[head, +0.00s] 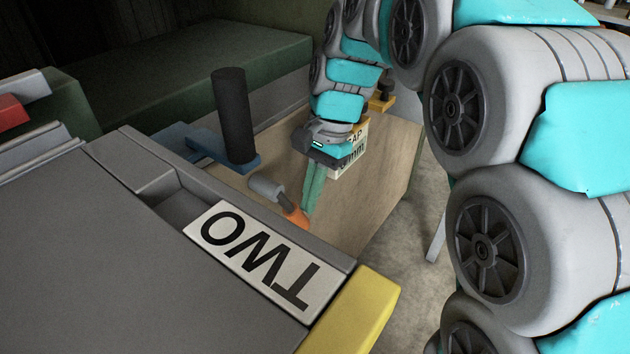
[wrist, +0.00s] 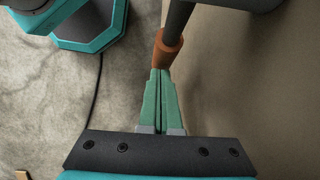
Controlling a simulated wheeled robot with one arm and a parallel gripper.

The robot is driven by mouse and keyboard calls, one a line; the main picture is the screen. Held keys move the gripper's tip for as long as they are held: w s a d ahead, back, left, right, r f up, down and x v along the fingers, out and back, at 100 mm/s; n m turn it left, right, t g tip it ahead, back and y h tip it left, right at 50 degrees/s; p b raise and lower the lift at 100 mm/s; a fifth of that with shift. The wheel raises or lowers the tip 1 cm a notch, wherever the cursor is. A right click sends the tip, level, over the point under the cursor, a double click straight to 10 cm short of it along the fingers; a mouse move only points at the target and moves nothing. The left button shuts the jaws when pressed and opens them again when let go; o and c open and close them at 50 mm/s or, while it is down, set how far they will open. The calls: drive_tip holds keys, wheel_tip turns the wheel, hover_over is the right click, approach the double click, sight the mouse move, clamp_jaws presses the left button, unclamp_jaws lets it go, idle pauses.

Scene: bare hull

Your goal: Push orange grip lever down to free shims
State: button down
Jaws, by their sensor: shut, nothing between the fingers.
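The orange grip lever (head: 295,214) shows in the head view as an orange end on a grey rod, just behind the grey box labelled TWO. In the wrist view the orange grip (wrist: 167,48) is at the top centre, at the end of a dark rod. My gripper (head: 311,208) has green fingers that are shut and empty, pointing down beside the orange grip. In the wrist view my gripper's fingertips (wrist: 160,72) are right at the grip's lower end; I cannot tell whether they touch it. No shims can be made out.
A grey box with a TWO label (head: 262,258) and a yellow corner block (head: 358,312) fills the front. A black post (head: 235,115) stands on a blue base left of my gripper. A printed block (head: 350,152) is behind my gripper. The wooden tabletop (head: 385,165) is partly bare.

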drive_tip(key=shift+s+a+f, duration=0.65)
drive_tip(key=shift+s+f, duration=0.2)
drive_tip(key=shift+f, duration=0.1)
drive_tip(key=w+d+r+m+t+h+b, duration=0.15)
drive_tip(key=d+r, duration=0.25)
drive_tip(key=r, duration=0.7)
drive_tip(key=shift+m+t, duration=0.25)
drive_tip(key=shift+t, duration=0.1)
drive_tip(key=a+f, duration=0.1)
drive_tip(key=f, duration=0.2)
drive_tip(key=s+a+f+p, duration=0.1)
drive_tip(key=f, duration=0.2)
drive_tip(key=a+f, duration=0.1)
drive_tip(key=f, duration=0.3)
drive_tip(key=shift+s+a, duration=0.15)
drive_tip(key=shift+s, duration=0.1)
drive_tip(key=shift+s+a+f, duration=0.1)
drive_tip(key=shift+s+a, duration=0.2)
drive_tip(key=shift+a, duration=0.1)
drive_tip(key=shift+p, duration=0.3)
